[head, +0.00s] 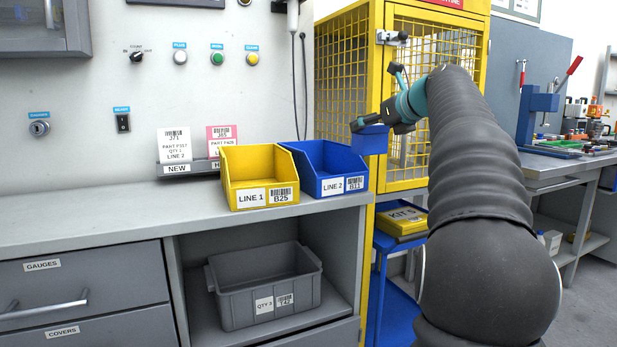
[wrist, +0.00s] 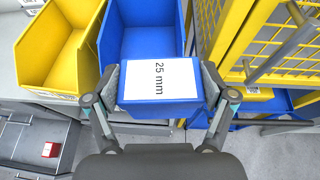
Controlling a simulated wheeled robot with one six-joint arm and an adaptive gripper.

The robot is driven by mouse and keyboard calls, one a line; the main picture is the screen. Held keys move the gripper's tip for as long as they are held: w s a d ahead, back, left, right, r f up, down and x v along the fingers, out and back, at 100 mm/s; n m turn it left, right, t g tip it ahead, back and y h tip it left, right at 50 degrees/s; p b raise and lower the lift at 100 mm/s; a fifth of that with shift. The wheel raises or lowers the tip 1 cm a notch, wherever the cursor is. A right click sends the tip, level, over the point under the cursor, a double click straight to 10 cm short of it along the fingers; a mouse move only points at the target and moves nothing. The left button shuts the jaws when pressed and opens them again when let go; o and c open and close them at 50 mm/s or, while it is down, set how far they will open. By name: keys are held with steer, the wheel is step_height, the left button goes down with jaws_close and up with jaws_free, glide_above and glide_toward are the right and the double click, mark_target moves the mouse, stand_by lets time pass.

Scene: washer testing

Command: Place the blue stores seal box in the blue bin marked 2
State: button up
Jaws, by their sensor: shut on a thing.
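A blue box with a white "25 mm" label (wrist: 158,106) is held between the two fingers of my gripper (wrist: 160,82). In the head view, the held box (head: 369,141) hangs below my gripper (head: 372,121), just right of the blue bin (head: 345,172) and about level with its top. The bin's label reads "LINE 2". In the wrist view, the box covers the near end of the blue bin (wrist: 143,42). My gripper is shut on the box. The bin's inside looks empty where it shows.
A yellow "LINE 1" bin (head: 234,190) stands left of the blue bin on the grey counter (head: 100,218). A yellow mesh cabinet (head: 343,70) stands close behind and right. A grey crate (head: 262,284) sits on the shelf below. A yellow kit case (head: 403,221) lies on a blue cart.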

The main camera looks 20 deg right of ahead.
mark_target(363, 149)
steer(key=shift+w+d, duration=0.15)
steer(key=shift+w, duration=0.1)
steer(key=shift+w+a+f+b, duration=0.7)
steer(key=shift+w+a+f, duration=0.15)
steer(key=shift+w+f, duration=0.9)
steer(key=shift+w+a+f+b, duration=0.65)
steer(key=shift+w+a+f, duration=0.2)
steer(key=shift+w+f, duration=0.9)
steer(key=shift+w+a+f+b, duration=0.7)
steer(key=shift+w+a+f, duration=0.15)
steer(key=shift+w+f, duration=0.85)
steer(key=shift+f, duration=0.2)
steer(key=o, duration=1)
steer(key=shift+o, duration=0.2)
steer(key=shift+r, duration=0.15)
steer(key=shift+s+r, duration=0.1)
steer(key=shift+s, duration=0.2)
steer(key=v, duration=1.1)
steer(key=shift+s+a+r, duration=0.1)
steer(key=shift+s, duration=0.15)
